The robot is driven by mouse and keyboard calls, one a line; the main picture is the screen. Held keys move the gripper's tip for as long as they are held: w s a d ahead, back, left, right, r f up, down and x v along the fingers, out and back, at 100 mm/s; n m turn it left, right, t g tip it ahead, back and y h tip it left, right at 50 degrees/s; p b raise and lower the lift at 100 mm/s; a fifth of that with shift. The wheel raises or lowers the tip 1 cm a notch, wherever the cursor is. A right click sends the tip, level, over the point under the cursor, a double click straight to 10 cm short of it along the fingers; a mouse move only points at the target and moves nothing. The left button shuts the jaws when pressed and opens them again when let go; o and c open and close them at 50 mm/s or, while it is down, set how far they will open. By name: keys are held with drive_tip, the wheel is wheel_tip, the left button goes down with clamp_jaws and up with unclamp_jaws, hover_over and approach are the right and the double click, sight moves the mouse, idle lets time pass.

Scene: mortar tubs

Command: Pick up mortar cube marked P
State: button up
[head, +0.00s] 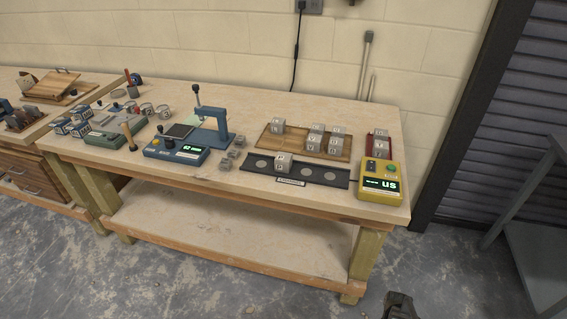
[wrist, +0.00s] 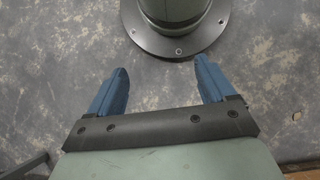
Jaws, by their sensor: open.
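Several grey mortar cubes with dark letters stand on the workbench in the head view. One cube (head: 283,161) sits on the black strip tray (head: 322,176), and its letter looks like P, though it is too small to be sure. Other lettered cubes stand on a wooden board (head: 271,147) behind it, with one cube (head: 277,126) apart at its left. My gripper (wrist: 161,70) is open and empty in the wrist view, its blue fingers over bare floor. No cube shows in that view.
A yellow meter (head: 380,181) stands at the bench's front right, with a red tray (head: 370,146) holding cubes behind it. A blue tester (head: 176,151) with a press frame and small grey cubes are left of the black tray.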

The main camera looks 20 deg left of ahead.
drive_tip(key=w+d+r+n+t, duration=0.2)
drive_tip(key=w+r, duration=0.4)
drive_tip(key=w, duration=0.5)
drive_tip(key=w+d+r+n+t, duration=0.15)
drive_tip(key=w+r, duration=0.35)
drive_tip(key=w, duration=0.5)
drive_tip(key=w+d+r+n+t, duration=0.1)
drive_tip(key=w+r+n+t, duration=0.1)
drive_tip(key=w+r, duration=0.65)
drive_tip(key=w+a+r+n+t+y, duration=0.1)
drive_tip(key=w+r+n+t, duration=0.2)
drive_tip(key=w+r, duration=1)
drive_tip(key=w+a+r+n+t, duration=0.1)
drive_tip(key=w+r+n+t, duration=0.2)
drive_tip(key=w+r, duration=1)
wheel_tip(320, 180, up, 11)
drive_tip(key=n+g+y, duration=0.4)
drive_tip(key=n, duration=0.2)
hover_over(284, 157)
drive_tip(key=d, duration=0.5)
drive_tip(key=x, duration=1.3)
drive_tip(key=shift+w+f, duration=0.15)
drive_tip(key=shift+f, duration=0.1)
